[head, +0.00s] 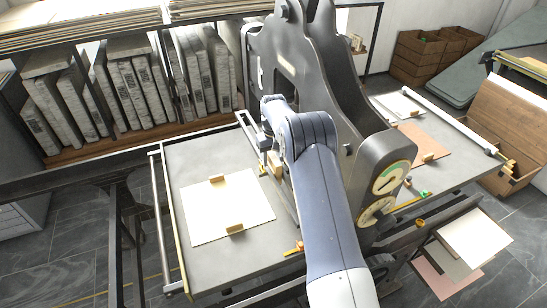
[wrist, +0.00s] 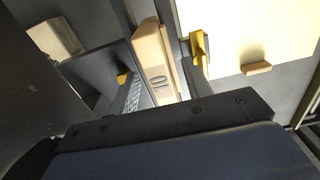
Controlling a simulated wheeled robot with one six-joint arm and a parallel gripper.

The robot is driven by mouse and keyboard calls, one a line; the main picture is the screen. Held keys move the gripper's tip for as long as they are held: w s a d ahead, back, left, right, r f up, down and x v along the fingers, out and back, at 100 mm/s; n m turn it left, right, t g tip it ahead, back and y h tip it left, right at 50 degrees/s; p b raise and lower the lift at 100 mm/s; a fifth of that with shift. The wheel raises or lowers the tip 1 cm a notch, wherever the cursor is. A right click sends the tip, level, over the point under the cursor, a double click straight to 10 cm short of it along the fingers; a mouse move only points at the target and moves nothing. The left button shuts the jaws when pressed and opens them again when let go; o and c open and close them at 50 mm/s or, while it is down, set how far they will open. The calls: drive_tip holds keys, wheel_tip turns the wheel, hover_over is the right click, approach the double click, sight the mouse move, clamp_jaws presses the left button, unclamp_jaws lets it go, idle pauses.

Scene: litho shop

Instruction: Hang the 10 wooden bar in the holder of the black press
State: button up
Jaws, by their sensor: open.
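The wooden bar marked 10 (wrist: 155,65) shows upright near the middle of the wrist view. In the head view a tan part of it (head: 277,168) shows beside my arm, at the near side of the black press (head: 330,75). My gripper (wrist: 160,66) is open, with one yellow-tipped finger on each side of the bar; I cannot tell whether either touches it. In the head view the gripper is mostly hidden by my arm. The holder is not clearly visible, so I cannot tell how the bar is supported.
The left press bed (head: 190,155) carries a cream sheet (head: 205,205) with two small wooden blocks. The right bed (head: 455,155) carries a copper-coloured sheet (head: 415,139) and a white one. Stone slabs (head: 125,85) line the back shelf. Loose sheets (head: 473,238) lie at the lower right.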

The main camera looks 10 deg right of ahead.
wheel_tip(320, 180, up, 11)
drive_tip(key=b, duration=0.1)
idle(0.4)
drive_tip(key=shift+f, duration=0.1)
wheel_tip(320, 180, down, 10)
drive_tip(key=shift+f+p, duration=0.2)
drive_tip(key=shift+p, duration=0.35)
drive_tip(key=shift+w+r+p, duration=0.1)
drive_tip(key=shift+r+p, duration=0.55)
drive_tip(key=shift+r, duration=0.7)
drive_tip(key=shift+f, duration=0.1)
